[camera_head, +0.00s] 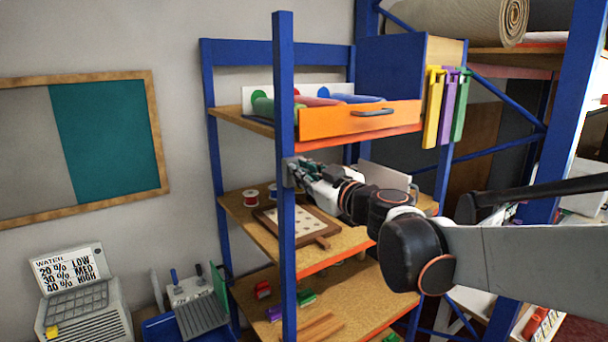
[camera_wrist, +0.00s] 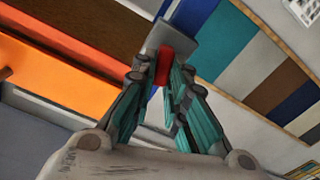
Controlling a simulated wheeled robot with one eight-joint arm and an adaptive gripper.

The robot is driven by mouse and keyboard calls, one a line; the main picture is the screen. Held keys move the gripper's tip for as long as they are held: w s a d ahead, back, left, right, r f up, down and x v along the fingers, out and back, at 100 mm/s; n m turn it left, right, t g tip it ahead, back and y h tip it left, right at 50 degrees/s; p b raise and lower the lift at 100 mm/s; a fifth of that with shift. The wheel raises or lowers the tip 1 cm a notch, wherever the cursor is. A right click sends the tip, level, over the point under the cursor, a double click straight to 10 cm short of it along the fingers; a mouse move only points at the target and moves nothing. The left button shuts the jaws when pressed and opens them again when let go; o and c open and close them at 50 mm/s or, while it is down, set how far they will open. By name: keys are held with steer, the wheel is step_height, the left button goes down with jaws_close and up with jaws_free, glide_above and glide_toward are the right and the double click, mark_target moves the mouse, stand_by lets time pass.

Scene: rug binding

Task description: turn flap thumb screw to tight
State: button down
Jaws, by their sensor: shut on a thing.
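My gripper (camera_head: 304,170) reaches in at the blue upright post (camera_head: 285,120), between the drawer and the shelf below it. In the wrist view its teal-sided fingers (camera_wrist: 165,72) are shut on a small red knob (camera_wrist: 164,65), which looks like the thumb screw. The knob stands against a grey plate (camera_wrist: 190,42). In the head view a small grey plate (camera_head: 290,173) shows at the post, beside my fingertips. The knob is hidden there. I cannot tell how tight it is.
An orange drawer (camera_head: 350,122) with rolled pieces is just above my arm. Below, a shelf holds a wooden framed board (camera_head: 296,226) and spools (camera_head: 251,197). Yellow, purple and green clamps (camera_head: 453,95) hang at the right.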

steer(key=m+b, duration=0.1)
steer(key=m, duration=0.6)
steer(key=d+m+b, duration=0.1)
steer(key=m+b, duration=0.1)
steer(key=m, duration=0.5)
steer(key=f+m+b, duration=0.1)
steer(key=m+b, duration=0.1)
steer(key=m, duration=0.5)
steer(key=shift+w+d+f, duration=0.1)
steer(key=shift+w+d, duration=0.05)
steer(key=shift+w, duration=0.25)
steer(key=shift+m, duration=0.4)
steer(key=c, duration=1.6)
jaws_free()
